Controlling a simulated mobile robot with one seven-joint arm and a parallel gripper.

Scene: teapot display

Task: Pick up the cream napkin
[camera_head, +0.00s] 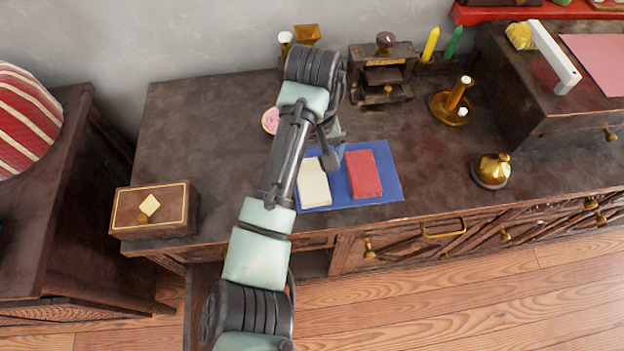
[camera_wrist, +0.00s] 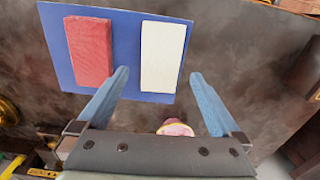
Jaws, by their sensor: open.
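The cream napkin (camera_head: 313,183) is a flat pale rectangle on the left part of a blue mat (camera_head: 394,190) on the dark cabinet top. A red napkin (camera_head: 363,174) lies beside it on the same mat. In the wrist view the cream napkin (camera_wrist: 162,56) lies ahead of and between the fingers, with the red napkin (camera_wrist: 89,50) to its left. My gripper (camera_wrist: 158,84) is open and empty, apart from the napkin. In the head view my arm hides part of the mat, and the fingers are mostly hidden.
A pink round item (camera_head: 270,121) sits left of my arm and shows between the fingers in the wrist view (camera_wrist: 175,128). A brass bell (camera_head: 491,170), a candle holder (camera_head: 453,105) and a small dark stand (camera_head: 382,75) are to the right. A brown box (camera_head: 153,210) is at left.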

